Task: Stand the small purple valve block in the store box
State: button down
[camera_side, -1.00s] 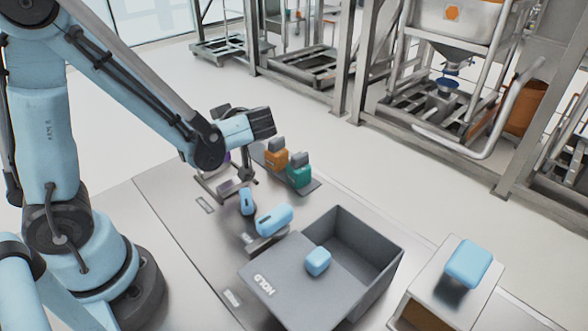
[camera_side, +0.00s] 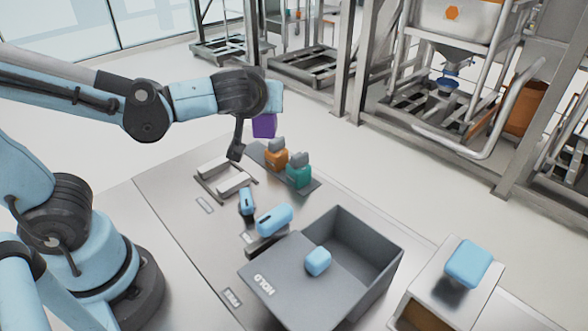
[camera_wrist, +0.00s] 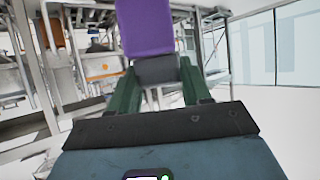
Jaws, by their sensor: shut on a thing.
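The purple valve block (camera_side: 264,125) is off the table, up beside my wrist. It shows close up in the wrist view (camera_wrist: 158,28), with a dark grey end between the green fingers of my gripper (camera_wrist: 158,75). My gripper is shut on that grey end. In the side view the fingers are hard to make out. A grey open-topped box (camera_side: 375,243) stands at the front, with a flat panel marked HOLD over its left part. I cannot tell which box is the store box.
Orange (camera_side: 276,159) and teal (camera_side: 299,175) grey-capped blocks stand on a dark strip. Light blue pieces (camera_side: 273,219) lie before the grey box. Another box (camera_side: 415,287) at right has a blue block on top. Steel frames stand behind.

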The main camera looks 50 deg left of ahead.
jog(key=shift+d+r+m+t+h, duration=1.45)
jog(key=shift+d+m+t+h, duration=0.2)
jog(key=shift+m+h, duration=2.4)
notch_tip(320, 180, down, 4)
jog(key=s, duration=0.3)
notch_tip(320, 180, up, 11)
jog(key=s+d+f+m+g+h, duration=0.1)
jog(key=s+d+m+g+h, duration=0.3)
jog(key=d, duration=0.9)
jog(key=d+f+m+g+h, duration=0.1)
jog(key=d+m+g+h, duration=0.2)
jog(key=d+m+h, duration=0.7)
jog(key=s+d+r+m+g+y, duration=0.2)
jog(key=s+d+m+g+y, duration=0.4)
jog(key=s+d+m+g, duration=1.15)
jog(key=shift+s+d+f+n+t+h, duration=0.1)
jog(key=shift+s+d+f+n+t, duration=0.4)
jog(key=shift+f, duration=3.6)
jog(key=shift+s+d+f+n+t+h, duration=0.15)
jog(key=shift+d+f+n+t, duration=0.55)
jog(key=shift+f, duration=3.4)
jog(key=shift+s+d+f+n+t, duration=0.25)
jog(key=shift+f+n, duration=0.65)
jog(key=shift+f, duration=3.2)
